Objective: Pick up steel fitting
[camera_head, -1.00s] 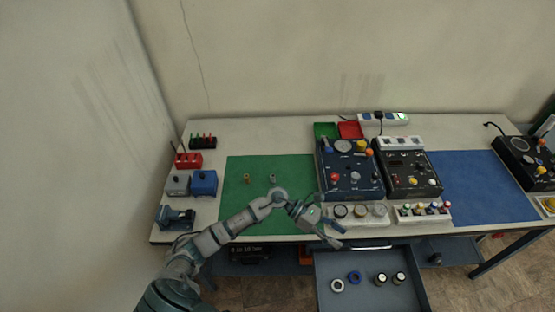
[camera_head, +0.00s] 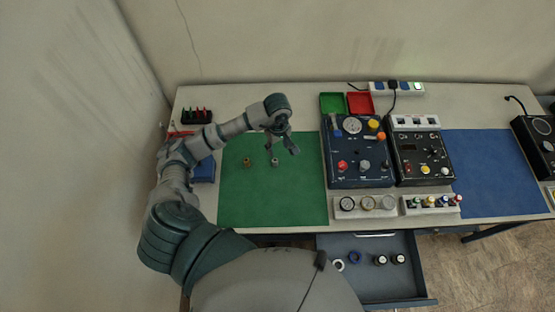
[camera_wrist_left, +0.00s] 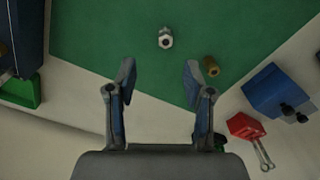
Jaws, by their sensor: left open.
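The steel fitting (camera_head: 275,162) stands on the green mat (camera_head: 270,205), just right of a brass fitting (camera_head: 247,162). My left gripper (camera_head: 282,146) is open and empty above the mat, close to the steel fitting in the head view. In the left wrist view the steel fitting (camera_wrist_left: 166,38) lies ahead of the open fingers (camera_wrist_left: 158,80), roughly midway between them and apart from them. The brass fitting (camera_wrist_left: 211,65) is beside the right-hand fingertip there; I cannot tell whether they touch. My right gripper is not in view.
A dark blue control panel (camera_head: 345,175) stands at the mat's right edge, with green (camera_head: 333,102) and red (camera_head: 360,103) trays behind it. A blue box (camera_wrist_left: 270,92) and a red holder (camera_wrist_left: 245,126) are beside the mat. An open drawer (camera_head: 400,280) is below. Most of the mat is clear.

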